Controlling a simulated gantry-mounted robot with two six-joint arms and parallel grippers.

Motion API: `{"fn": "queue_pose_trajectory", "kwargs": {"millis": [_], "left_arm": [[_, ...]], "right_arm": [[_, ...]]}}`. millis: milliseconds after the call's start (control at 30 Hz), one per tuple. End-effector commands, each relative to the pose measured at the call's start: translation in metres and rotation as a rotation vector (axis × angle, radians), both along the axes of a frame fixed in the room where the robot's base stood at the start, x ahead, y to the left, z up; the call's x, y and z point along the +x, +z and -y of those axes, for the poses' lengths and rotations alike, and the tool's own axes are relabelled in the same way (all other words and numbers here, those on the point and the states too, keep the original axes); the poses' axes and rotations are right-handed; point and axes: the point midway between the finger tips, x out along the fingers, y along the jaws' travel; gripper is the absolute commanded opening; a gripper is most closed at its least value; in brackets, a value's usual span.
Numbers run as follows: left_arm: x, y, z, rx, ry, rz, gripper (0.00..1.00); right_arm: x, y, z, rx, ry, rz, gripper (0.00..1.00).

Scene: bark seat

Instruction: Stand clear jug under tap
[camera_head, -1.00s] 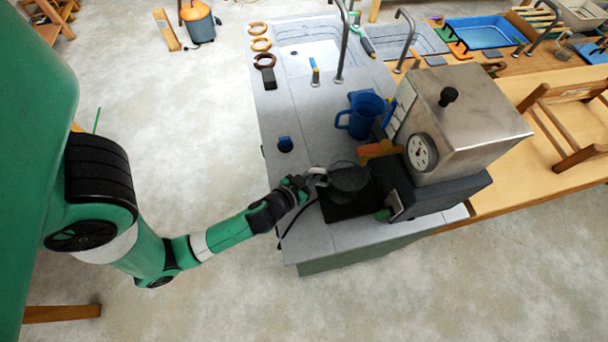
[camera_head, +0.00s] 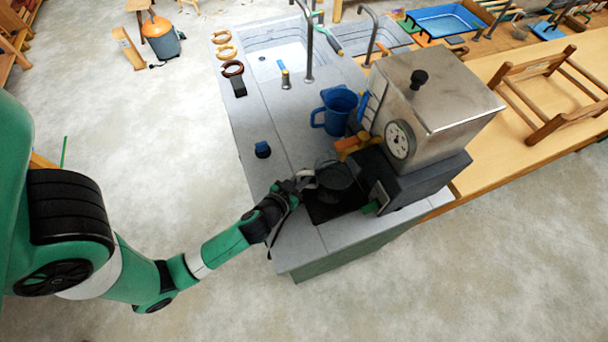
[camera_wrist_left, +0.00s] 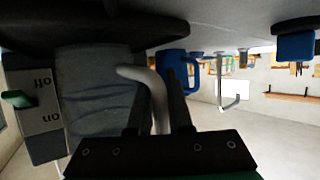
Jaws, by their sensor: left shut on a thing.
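The clear jug (camera_head: 333,176) looks dark and see-through over the black plate (camera_head: 322,212) in front of the metal boiler. My left gripper (camera_head: 305,181) is at the jug's left side, shut on its handle. In the left wrist view, the pale curved handle (camera_wrist_left: 157,92) lies between my fingers (camera_wrist_left: 165,105), and the jug's clear body (camera_wrist_left: 95,95) is beside them. I cannot tell whether the jug's base touches the plate. A tall grey curved tap (camera_head: 308,48) stands by the sink, well behind the jug. My right gripper is not in view.
The metal boiler (camera_head: 440,85) with a dial stands right of the jug. A blue jug (camera_head: 336,108) and an orange object (camera_head: 352,146) stand close behind. The sink (camera_head: 272,55) is farther back. The grey counter (camera_head: 235,125) to the left is mostly clear.

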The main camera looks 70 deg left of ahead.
Motion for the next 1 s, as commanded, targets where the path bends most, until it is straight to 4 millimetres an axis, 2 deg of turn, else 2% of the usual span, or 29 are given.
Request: {"fn": "queue_pose_trajectory", "kwargs": {"millis": [367,400,567,867,1000], "left_arm": [[0.0,-0.008,0.0,0.0,0.0,0.001,0.0],[0.0,-0.007,0.0,0.0,0.0,0.001,0.25],[0.0,-0.007,0.0,0.001,0.0,0.001,0.53],[-0.002,-0.007,0.002,0.0,0.0,-0.001,0.53],[-0.015,-0.001,0.012,0.0,-0.004,-0.003,0.53]], "right_arm": [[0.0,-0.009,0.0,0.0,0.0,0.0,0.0],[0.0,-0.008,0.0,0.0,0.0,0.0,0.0],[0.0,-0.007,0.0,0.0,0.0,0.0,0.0],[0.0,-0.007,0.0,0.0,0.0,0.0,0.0],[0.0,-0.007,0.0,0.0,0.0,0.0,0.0]]}}
